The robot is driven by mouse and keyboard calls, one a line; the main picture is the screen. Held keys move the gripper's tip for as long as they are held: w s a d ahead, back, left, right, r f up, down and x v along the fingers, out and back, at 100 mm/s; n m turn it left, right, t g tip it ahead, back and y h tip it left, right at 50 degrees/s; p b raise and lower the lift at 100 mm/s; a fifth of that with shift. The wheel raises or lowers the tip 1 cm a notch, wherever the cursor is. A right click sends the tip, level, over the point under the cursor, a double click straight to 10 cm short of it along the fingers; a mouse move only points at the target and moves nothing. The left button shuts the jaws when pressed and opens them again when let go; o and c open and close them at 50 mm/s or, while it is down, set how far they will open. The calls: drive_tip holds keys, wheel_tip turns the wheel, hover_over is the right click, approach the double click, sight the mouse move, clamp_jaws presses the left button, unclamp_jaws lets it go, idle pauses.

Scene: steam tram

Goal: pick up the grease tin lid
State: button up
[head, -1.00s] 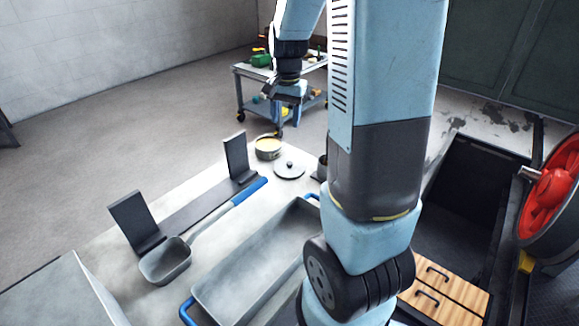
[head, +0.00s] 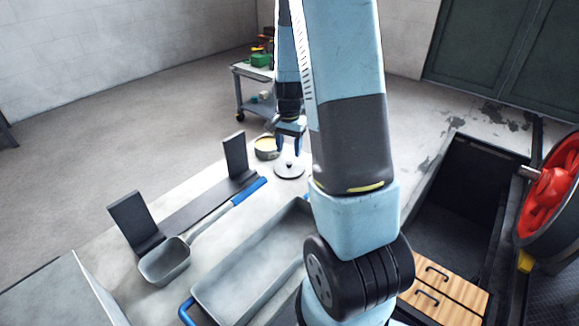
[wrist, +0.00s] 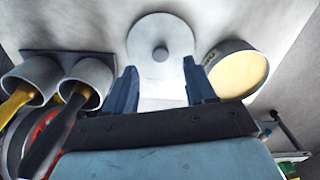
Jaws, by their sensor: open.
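The grease tin lid (head: 289,170) is a flat grey disc with a small dark knob in its middle. It lies on the pale bench top, and it also shows at the top middle of the wrist view (wrist: 160,40). An open round tin with pale yellow grease (head: 266,148) stands beside the lid; it is right of the lid in the wrist view (wrist: 238,72). My gripper (head: 288,150) points down over the lid's far side. In the wrist view my gripper (wrist: 160,78) is open and empty, its two blue fingers spread, with the lid and knob beyond the gap.
A dark bracket (head: 235,155) and a scoop with a blue handle (head: 170,262) lie left of the lid. A grey tray (head: 235,305) is nearer. Two grey cups (wrist: 85,80) with handled tools stand left in the wrist view. A tool trolley (head: 245,72) stands behind.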

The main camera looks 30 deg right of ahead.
sight(289, 162)
drive_tip(key=shift+w+f, duration=0.1)
drive_tip(key=shift+f, duration=2.6)
clamp_jaws()
